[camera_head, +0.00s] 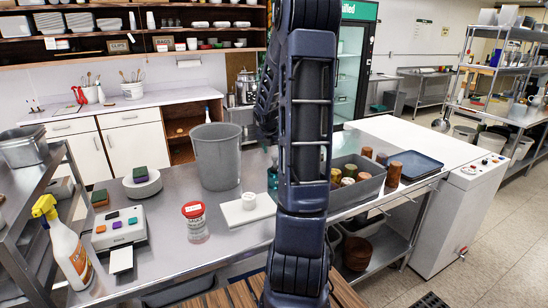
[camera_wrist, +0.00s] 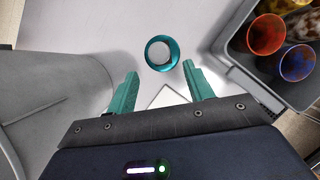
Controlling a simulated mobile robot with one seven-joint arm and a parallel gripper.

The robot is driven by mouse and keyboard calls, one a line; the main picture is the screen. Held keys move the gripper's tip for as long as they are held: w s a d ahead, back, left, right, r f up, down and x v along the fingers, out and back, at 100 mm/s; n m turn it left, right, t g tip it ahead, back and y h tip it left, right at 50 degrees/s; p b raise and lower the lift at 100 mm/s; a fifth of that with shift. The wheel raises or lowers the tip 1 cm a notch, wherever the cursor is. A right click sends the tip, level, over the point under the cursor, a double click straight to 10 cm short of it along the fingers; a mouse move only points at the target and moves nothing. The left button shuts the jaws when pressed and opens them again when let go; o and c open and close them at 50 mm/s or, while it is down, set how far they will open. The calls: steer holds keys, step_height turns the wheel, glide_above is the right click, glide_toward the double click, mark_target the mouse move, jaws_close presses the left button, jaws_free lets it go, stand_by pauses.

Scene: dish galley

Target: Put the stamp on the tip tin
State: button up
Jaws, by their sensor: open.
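I cannot surely pick out the stamp or the tip tin. A small round teal thing (camera_wrist: 161,53) with a pale grey centre stands on the steel counter in the wrist view, just beyond my gripper (camera_wrist: 160,87). The gripper is open, with nothing between its teal fingers. In the head view my arm hides most of the gripper. A clear jar with a red lid and label (camera_head: 195,222) stands at the counter's front. A small white round tub (camera_head: 249,200) sits on a white board (camera_head: 236,215); the board's corner shows between the fingers in the wrist view.
A tall grey bucket (camera_head: 217,156) stands close left of my gripper. A grey crate of coloured tumblers (camera_head: 358,189) is close on the right. A spray bottle (camera_head: 66,245), a device with coloured buttons (camera_head: 119,228) and a green-topped white stack (camera_head: 141,184) occupy the left.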

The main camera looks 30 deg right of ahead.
steer(key=s+a+r+m, duration=1.2)
steer(key=s+m, duration=0.1)
steer(key=s, duration=0.1)
steer(key=s+a+r+m+y, duration=0.1)
steer(key=s+a+m, duration=0.3)
steer(key=s+m, duration=0.3)
steer(key=s+a+r+m+t+y, duration=0.1)
steer(key=s+a+m+y, duration=0.1)
steer(key=s+a+m, duration=0.2)
steer(key=s+m, duration=0.3)
steer(key=s, duration=0.2)
steer(key=shift+s+a+r, duration=0.15)
steer(key=shift+s+a, duration=0.25)
